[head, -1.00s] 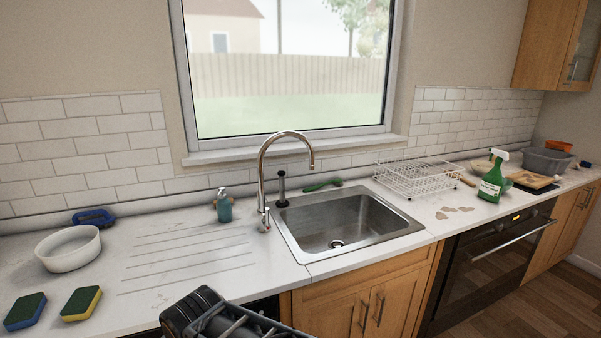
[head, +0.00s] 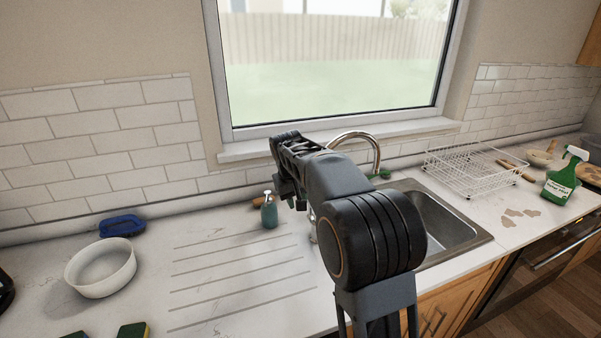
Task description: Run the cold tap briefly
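The chrome tap (head: 376,152) stands behind the sink (head: 457,228); its curved spout shows to the right of my arm. My arm hides most of its upright, and its lever handles cannot be made out; a small bit of metal shows low beside the arm. My gripper (head: 292,198) is raised in front of the tap, left of the spout, pointing down and away. Its fingers are dark and partly hidden by my own wrist, so I cannot tell whether they are open or touching the tap.
A white bowl (head: 101,268) and blue brush (head: 122,226) are farther left. A wire dish rack (head: 475,167) and green spray bottle (head: 563,178) are right. The drainer's middle is clear.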

